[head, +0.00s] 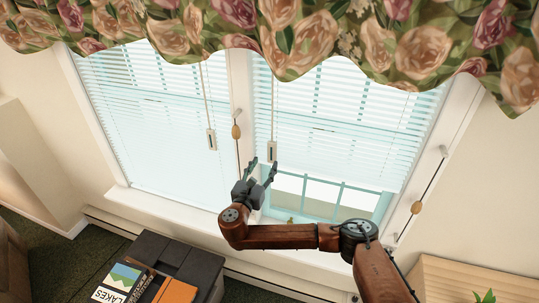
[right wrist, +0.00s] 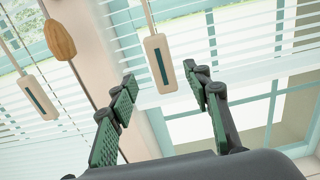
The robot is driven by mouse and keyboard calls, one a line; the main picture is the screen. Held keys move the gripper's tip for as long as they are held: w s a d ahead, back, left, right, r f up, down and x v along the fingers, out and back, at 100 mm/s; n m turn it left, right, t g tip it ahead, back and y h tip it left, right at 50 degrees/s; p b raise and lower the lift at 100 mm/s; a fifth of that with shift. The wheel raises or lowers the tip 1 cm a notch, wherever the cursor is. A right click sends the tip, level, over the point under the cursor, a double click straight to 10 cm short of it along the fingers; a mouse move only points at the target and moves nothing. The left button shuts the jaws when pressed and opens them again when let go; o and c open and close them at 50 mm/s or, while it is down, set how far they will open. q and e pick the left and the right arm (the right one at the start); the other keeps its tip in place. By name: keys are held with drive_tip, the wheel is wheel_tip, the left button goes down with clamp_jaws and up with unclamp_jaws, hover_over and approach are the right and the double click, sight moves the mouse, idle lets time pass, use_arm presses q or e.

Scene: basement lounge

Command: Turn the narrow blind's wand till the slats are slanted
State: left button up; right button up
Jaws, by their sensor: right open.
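Two white slatted blinds hang side by side in the window, the left blind (head: 150,120) and the right blind (head: 340,120). I cannot tell for sure which is the narrow one. Each has a wand ending in a pale handle with a dark slot: the left handle (head: 211,139) and the right handle (head: 272,151). My right gripper (head: 263,167) is open and empty just below the right handle. In the right wrist view, that handle (right wrist: 159,63) hangs beyond and between the open fingertips (right wrist: 159,82), apparently untouched. My left gripper is out of view.
A cord with a wooden tassel (head: 236,131) hangs at the post between the blinds; another tassel (head: 417,207) hangs at the right frame. A floral valance (head: 330,35) covers the top. The sill (head: 150,206) runs below. A dark table (head: 185,257) with books stands lower left.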

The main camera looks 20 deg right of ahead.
sight(273, 152)
drive_tip(key=x, duration=0.7)
drive_tip(key=shift+w+d, duration=0.1)
drive_tip(key=shift+w, duration=0.05)
drive_tip(key=shift+c, duration=0.5)
drive_tip(key=c, duration=1.1)
drive_tip(key=shift+o, duration=0.2)
drive_tip(key=shift+d+r+n+t+y+p, duration=0.15)
drive_tip(key=shift+n+t+y+p, duration=0.5)
drive_tip(key=shift+p, duration=0.7)
drive_tip(key=shift+s+d+n+t+y+p, duration=0.1)
drive_tip(key=shift+d+n+t+y+p, duration=0.2)
drive_tip(key=shift+y, duration=0.35)
drive_tip(key=shift+s+a+n+t+y+p, duration=0.1)
drive_tip(key=shift+n+y+p, duration=0.2)
drive_tip(key=shift+n+y, duration=0.25)
drive_tip(key=y, duration=0.1)
drive_tip(key=n+y, duration=0.2)
drive_tip(key=shift+d+f+t+y, duration=0.25)
drive_tip(key=shift+t, duration=0.1)
drive_tip(key=shift+d+n+y, duration=0.1)
drive_tip(key=shift+n+y, duration=0.7)
drive_tip(key=shift+y, duration=0.8)
